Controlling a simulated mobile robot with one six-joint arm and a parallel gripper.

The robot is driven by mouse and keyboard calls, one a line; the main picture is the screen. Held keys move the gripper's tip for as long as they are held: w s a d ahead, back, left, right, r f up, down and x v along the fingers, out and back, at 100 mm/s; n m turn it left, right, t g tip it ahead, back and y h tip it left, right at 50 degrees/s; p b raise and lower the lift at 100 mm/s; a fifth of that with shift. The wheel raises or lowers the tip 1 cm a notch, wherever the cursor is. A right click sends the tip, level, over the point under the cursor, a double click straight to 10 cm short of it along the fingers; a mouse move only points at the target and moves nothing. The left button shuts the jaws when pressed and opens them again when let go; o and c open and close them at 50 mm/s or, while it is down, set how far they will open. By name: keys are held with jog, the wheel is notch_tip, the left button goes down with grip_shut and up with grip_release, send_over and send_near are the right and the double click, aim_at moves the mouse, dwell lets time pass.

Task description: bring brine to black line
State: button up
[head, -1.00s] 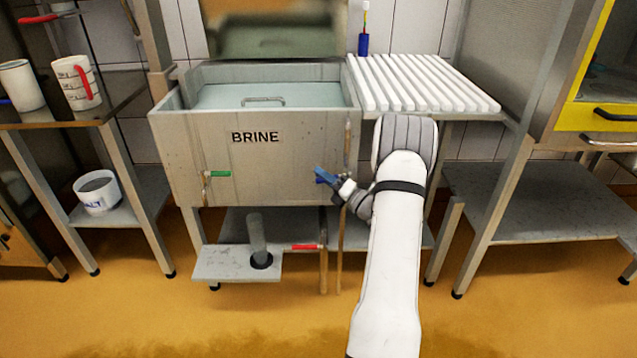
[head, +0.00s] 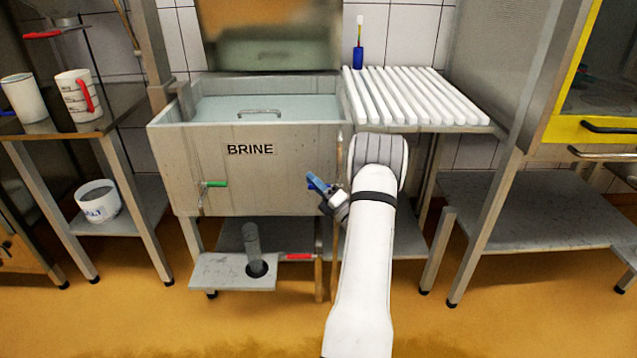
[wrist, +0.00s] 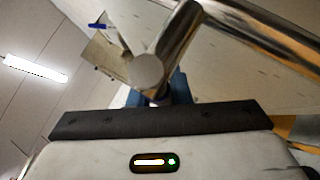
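The grey brine vat (head: 270,180), lettered BRINE, holds pale liquid behind its front wall. A green-handled tap (head: 215,184) is on its front, left. A clear cylinder (head: 252,240) stands on a low plate (head: 225,278) under the vat. I cannot make out a black line. My gripper (head: 318,184), with blue at its tip, is at the right part of the vat front. In the wrist view, blue parts (wrist: 178,88) show at both sides of a shiny metal tube (wrist: 178,30) with a round end; whether they grip it is hidden.
A white slatted rack (head: 415,95) is right of the vat, with a blue-based coloured stick (head: 358,55) behind. A red-handled measuring jug (head: 76,95) stands left; a white pot (head: 97,202) sits below. A red handle (head: 298,257) juts beside the low plate.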

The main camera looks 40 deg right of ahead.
jog(key=o, duration=0.4)
jog(key=shift+a, duration=0.1)
jog(key=shift+o, duration=0.2)
jog(key=shift+s, duration=0.1)
jog(key=p+v, duration=0.1)
jog(key=v, duration=0.7)
jog(key=shift+p, duration=0.3)
